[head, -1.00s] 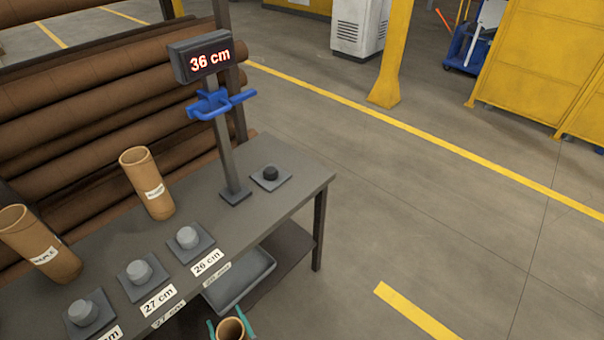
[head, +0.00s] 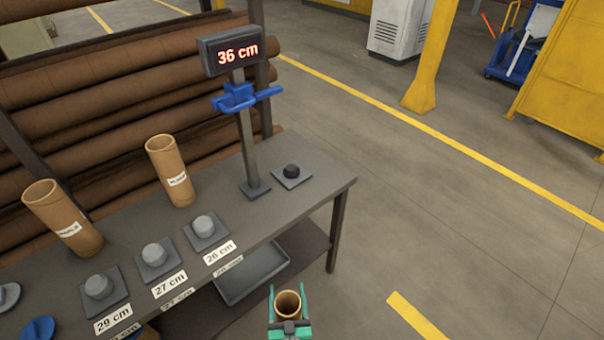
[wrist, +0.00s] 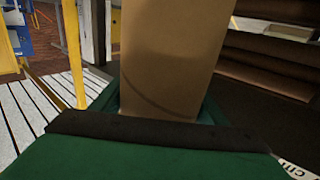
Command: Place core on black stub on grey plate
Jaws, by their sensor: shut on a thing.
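My gripper (head: 289,312) shows at the bottom of the head view, in front of the table's front edge. Its green fingers are shut on a brown cardboard core (head: 288,303), seen from above with its open end up. The core (wrist: 172,60) also fills the middle of the wrist view, where the green gripper hides its lower part. The black stub (head: 291,170) stands on a grey plate (head: 292,178) at the table's right end, apart from my gripper. Nothing is on the stub.
A measuring post with a "36 cm" display (head: 232,50) and blue clamp (head: 246,97) stands left of the stub. Two cores (head: 169,172) (head: 62,218) stand at the back left. Grey stubs (head: 204,227) line the front above length labels. A grey tray (head: 251,275) sits below the table (head: 318,187). Floor right is clear.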

